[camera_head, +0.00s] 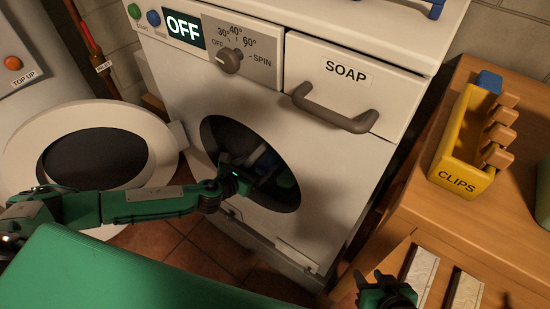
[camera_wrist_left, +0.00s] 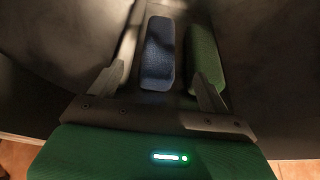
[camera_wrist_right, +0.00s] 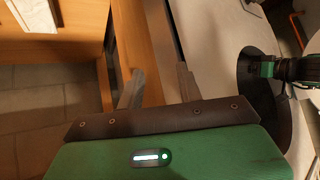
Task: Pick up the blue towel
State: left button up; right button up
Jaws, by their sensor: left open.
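The blue towel (camera_wrist_left: 158,55) lies inside the washing machine drum, folded into a narrow block. A green towel (camera_wrist_left: 206,58) lies right beside it. My left gripper (camera_wrist_left: 165,85) is inside the drum with its fingers apart; the blue towel lies between and beyond them, and the right finger is close to the green towel. I cannot tell whether a finger touches either. In the head view my left gripper (camera_head: 250,177) is in the round door opening and partly hides the towels. My right gripper (camera_wrist_right: 155,85) is open and empty, in front of the wooden counter.
The washing machine (camera_head: 300,235) has its round door (camera_head: 50,128) swung open to the left. A soap drawer handle (camera_head: 335,112) juts out above the opening. A wooden counter (camera_head: 400,215) with a yellow clips box (camera_head: 460,140) stands at the right.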

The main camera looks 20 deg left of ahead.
aim_at(271, 157)
pick_arm(q)
jog(key=x, duration=0.4)
jog(key=shift+w+b, duration=0.15)
jog(key=shift+b, duration=0.15)
jog(key=b+x, duration=0.1)
jog(key=x, duration=0.3)
jog(key=shift+w+d+f, duration=0.15)
jog(key=shift+f, duration=0.05)
jog(key=shift+w+d+f, duration=0.15)
jog(key=shift+w, duration=0.4)
pick_arm(e)
jog(key=a+t, duration=0.1)
jog(key=w+a+t+y, duration=0.1)
jog(key=a+y, duration=0.1)
jog(key=a, duration=0.1)
jog(key=shift+w+t, duration=0.25)
jog(key=shift+t, duration=0.15)
pick_arm(q)
jog(key=shift+c, duration=0.4)
jog(key=c, duration=1)
